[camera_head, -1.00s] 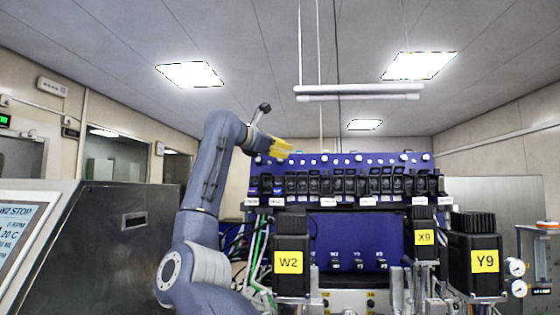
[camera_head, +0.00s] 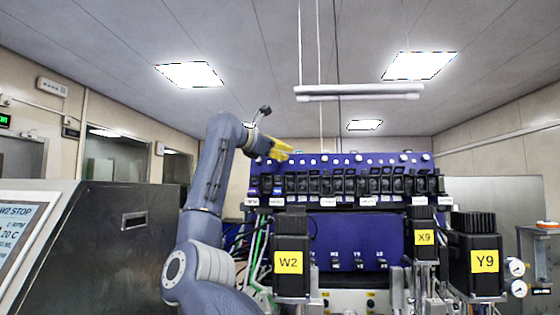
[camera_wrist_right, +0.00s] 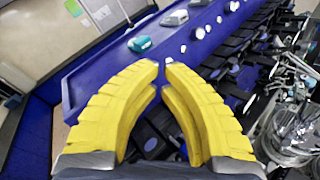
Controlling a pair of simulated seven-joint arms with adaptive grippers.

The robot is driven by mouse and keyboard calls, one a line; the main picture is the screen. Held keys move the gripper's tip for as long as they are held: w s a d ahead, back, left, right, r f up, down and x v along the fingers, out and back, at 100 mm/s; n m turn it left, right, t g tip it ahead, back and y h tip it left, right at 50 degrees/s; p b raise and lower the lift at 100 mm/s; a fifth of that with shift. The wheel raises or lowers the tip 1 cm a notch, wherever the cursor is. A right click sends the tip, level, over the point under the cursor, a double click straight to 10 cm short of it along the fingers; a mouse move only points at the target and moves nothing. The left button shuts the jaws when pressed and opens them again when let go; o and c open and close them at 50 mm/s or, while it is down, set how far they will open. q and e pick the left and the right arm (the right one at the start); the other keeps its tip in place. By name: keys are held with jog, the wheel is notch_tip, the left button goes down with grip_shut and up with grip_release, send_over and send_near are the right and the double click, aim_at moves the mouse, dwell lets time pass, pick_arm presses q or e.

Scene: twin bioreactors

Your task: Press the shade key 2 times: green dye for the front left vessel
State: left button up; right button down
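My right gripper (camera_head: 280,150), with yellow fingers, is at the upper left corner of the blue rack (camera_head: 345,230), over the row of black pump heads (camera_head: 345,184). In the right wrist view its fingertips (camera_wrist_right: 161,66) nearly meet, with a narrow gap and nothing held. Beyond the tips, a teal block (camera_wrist_right: 140,44) and grey blocks (camera_wrist_right: 174,18) sit on the blue surface. I cannot tell which part is the shade key. Black motor blocks labelled W2 (camera_head: 289,262), X9 (camera_head: 424,237) and Y9 (camera_head: 485,261) stand in front. My left gripper is not in view.
A steel cabinet with a screen (camera_head: 20,240) reading W2 STOP stands at the left. Tubes and cables (camera_head: 258,250) hang beside the rack. Glassware (camera_wrist_right: 290,135) shows at right in the wrist view. Gauges (camera_head: 517,268) are at far right.

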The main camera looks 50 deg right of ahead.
jog(key=shift+w+d+f, duration=0.25)
jog(key=shift+w+d, duration=0.25)
jog(key=shift+d, duration=0.25)
jog(key=shift+w+d+f, duration=0.2)
jog(key=shift+w+d, duration=0.25)
jog(key=shift+d, duration=0.25)
dwell(0.3)
jog(key=shift+s+a+r, duration=0.25)
jog(key=shift+s+a, duration=0.25)
jog(key=shift+a, duration=0.25)
jog(key=shift+s+a+r, duration=0.2)
jog(key=shift+s+a, duration=0.25)
jog(key=shift+a, duration=0.25)
jog(key=shift+s+a+r, duration=0.25)
jog(key=shift+s+a, duration=0.3)
jog(key=shift+a, duration=0.25)
jog(key=shift+s+a+r, duration=0.3)
jog(key=shift+s+a, duration=0.2)
jog(key=shift+a, duration=0.3)
jog(key=shift+s+a+r, duration=0.25)
jog(key=shift+s+a, duration=0.3)
jog(key=shift+a, duration=0.25)
